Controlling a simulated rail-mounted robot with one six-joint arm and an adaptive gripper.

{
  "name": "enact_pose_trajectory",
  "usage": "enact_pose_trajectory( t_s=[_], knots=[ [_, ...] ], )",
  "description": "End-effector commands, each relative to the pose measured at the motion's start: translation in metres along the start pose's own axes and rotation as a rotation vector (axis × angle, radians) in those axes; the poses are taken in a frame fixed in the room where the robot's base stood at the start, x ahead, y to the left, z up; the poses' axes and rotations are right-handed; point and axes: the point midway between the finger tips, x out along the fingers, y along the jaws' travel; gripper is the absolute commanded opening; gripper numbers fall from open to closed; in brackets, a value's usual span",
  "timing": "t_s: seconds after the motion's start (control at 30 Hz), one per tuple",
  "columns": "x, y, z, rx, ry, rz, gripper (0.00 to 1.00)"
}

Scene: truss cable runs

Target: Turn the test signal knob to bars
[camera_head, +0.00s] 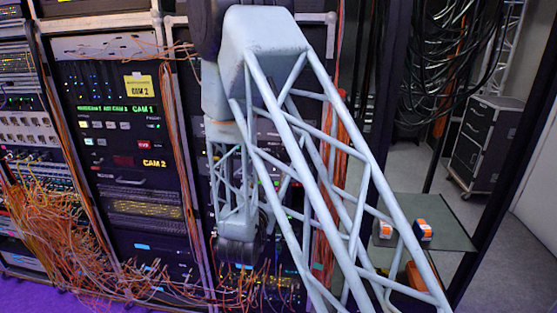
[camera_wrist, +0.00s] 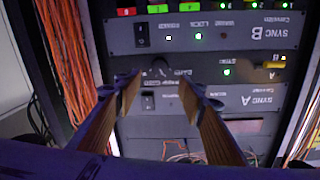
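In the wrist view, which shows the rack upside down, my gripper (camera_wrist: 158,83) is open, with one wood-toned finger on each side. A small dark knob (camera_wrist: 160,69) on the SYNC A panel (camera_wrist: 232,73) shows in the gap between the fingertips, near their far ends. I cannot tell whether the fingers touch it. Its pointer and the small print around it are too blurred to read. In the head view my arm's lattice links cover the knob and the gripper.
The SYNC B panel (camera_wrist: 217,34), with a black switch and green lights, appears above SYNC A in the wrist view. Orange cable bundles (camera_wrist: 66,55) run beside the rack. In the head view, loose orange cables (camera_head: 55,215) hang at left, and a shelf (camera_head: 447,234) stands at right.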

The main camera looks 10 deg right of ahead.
Motion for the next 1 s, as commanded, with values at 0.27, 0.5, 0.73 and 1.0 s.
enact_pose_trajectory(
  t_s=[0.27,0.5,0.73,1.0],
  knots=[
    [0.035,0.001,-0.001,0.000,0.001,0.002,0.36],
    [0.066,0.001,-0.001,0.001,0.001,0.002,0.36],
    [0.095,0.001,0.000,-0.001,0.000,0.002,0.36],
    [0.115,0.001,0.000,0.000,0.000,0.001,0.36]
  ],
)
